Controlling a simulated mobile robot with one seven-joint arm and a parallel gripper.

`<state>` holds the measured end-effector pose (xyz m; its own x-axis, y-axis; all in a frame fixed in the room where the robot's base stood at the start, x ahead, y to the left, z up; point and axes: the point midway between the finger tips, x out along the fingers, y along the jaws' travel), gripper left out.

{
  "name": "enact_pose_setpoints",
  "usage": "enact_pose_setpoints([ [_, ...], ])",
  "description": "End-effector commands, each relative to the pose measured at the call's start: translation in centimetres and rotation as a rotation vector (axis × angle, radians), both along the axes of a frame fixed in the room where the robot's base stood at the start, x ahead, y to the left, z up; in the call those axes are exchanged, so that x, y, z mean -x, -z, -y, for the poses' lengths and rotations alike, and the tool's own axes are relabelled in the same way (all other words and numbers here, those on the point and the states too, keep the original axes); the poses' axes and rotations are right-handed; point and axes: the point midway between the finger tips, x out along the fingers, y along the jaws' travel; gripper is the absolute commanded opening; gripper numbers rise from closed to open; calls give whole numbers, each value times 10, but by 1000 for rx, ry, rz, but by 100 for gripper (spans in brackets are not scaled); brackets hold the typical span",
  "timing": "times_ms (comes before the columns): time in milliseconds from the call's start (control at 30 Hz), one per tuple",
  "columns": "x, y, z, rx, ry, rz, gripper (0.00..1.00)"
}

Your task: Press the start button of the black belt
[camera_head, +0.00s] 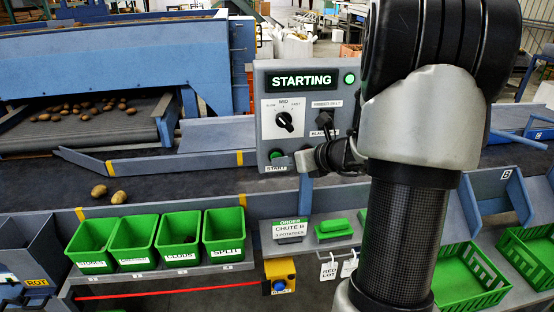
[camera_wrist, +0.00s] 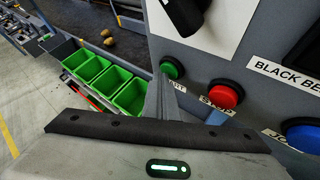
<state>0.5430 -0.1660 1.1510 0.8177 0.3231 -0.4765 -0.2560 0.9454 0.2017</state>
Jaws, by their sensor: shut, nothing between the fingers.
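The start button (camera_wrist: 172,68) is a round green button on the grey control panel (camera_head: 265,110), with a START label partly hidden below it. It also shows in the head view (camera_head: 276,154) at the panel's lower left. My gripper (camera_wrist: 162,82) is shut and empty, its fingertips right at the green button's lower edge. Whether they touch it I cannot tell. In the head view my gripper reaches the panel's lower part from the right. The panel display (camera_head: 302,81) reads STARTING, and a green lamp (camera_head: 350,77) is lit beside it. The black belt (camera_head: 150,182) runs below the panel.
A red stop button (camera_wrist: 226,94) and a blue button (camera_wrist: 302,136) sit right of the green one. A dark knob (camera_head: 285,121) is above. Two potatoes (camera_head: 99,191) lie on the belt. Green bins (camera_head: 90,268) stand along the front.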

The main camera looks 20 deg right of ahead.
Motion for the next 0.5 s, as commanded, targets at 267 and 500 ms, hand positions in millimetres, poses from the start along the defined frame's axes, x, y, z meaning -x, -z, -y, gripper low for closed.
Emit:
enact_pose_setpoints([
  [267, 3, -1, -1, -1, 0, 2, 0],
  [500, 15, 0, -5, 0, 0, 1, 0],
])
